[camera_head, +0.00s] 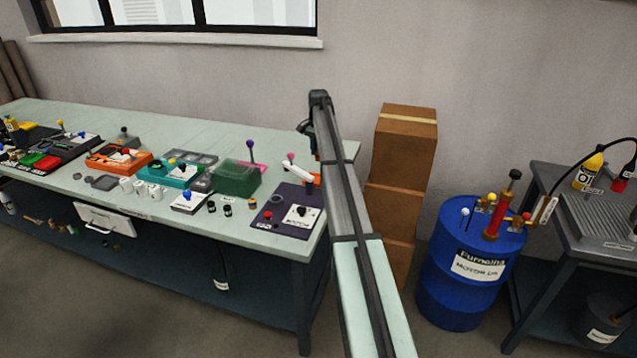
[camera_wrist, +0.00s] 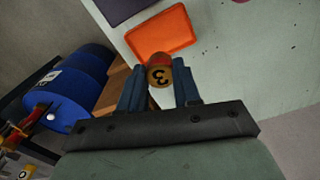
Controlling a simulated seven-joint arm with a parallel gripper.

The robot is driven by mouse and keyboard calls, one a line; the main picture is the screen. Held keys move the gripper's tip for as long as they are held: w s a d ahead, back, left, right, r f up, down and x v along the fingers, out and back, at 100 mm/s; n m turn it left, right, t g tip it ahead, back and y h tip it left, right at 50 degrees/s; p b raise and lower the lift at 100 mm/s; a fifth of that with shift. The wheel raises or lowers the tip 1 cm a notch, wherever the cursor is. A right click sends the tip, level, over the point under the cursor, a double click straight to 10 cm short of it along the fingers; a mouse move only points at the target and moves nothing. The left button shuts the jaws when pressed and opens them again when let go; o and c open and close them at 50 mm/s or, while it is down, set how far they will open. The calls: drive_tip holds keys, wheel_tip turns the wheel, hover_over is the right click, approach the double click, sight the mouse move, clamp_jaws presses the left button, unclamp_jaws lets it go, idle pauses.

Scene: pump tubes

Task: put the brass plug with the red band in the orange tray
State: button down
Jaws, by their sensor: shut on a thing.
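My gripper (camera_wrist: 159,68) shows in the wrist view with its two blue-grey fingers on either side of the brass plug (camera_wrist: 160,77). The plug is held between the fingertips, a red band on its far side and a dark "3" on its brass face. The orange tray (camera_wrist: 158,32) lies just beyond the plug in that view, on the pale table top. It looks empty, and the plug overlaps its near edge in the picture. Height above the tray is hard to tell. In the head view my arm hides the gripper and plug, and a small orange patch beside the arm may be the tray.
A purple mat (camera_head: 276,221) with a white labelled block lies near the table's right end. Several trays and small parts crowd the table (camera_head: 228,134) further left. Stacked cardboard boxes (camera_head: 404,148) and a blue drum (camera_head: 470,285) stand right of the table.

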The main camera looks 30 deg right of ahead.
drive_tip(key=shift+f, duration=5)
drive_tip(key=shift+f, duration=0.15)
drive_tip(key=c, duration=0.8)
unclamp_jaws()
wheel_tip(320, 180, up, 12)
drive_tip(key=shift+r, duration=0.15)
drive_tip(key=shift+s, duration=0.1)
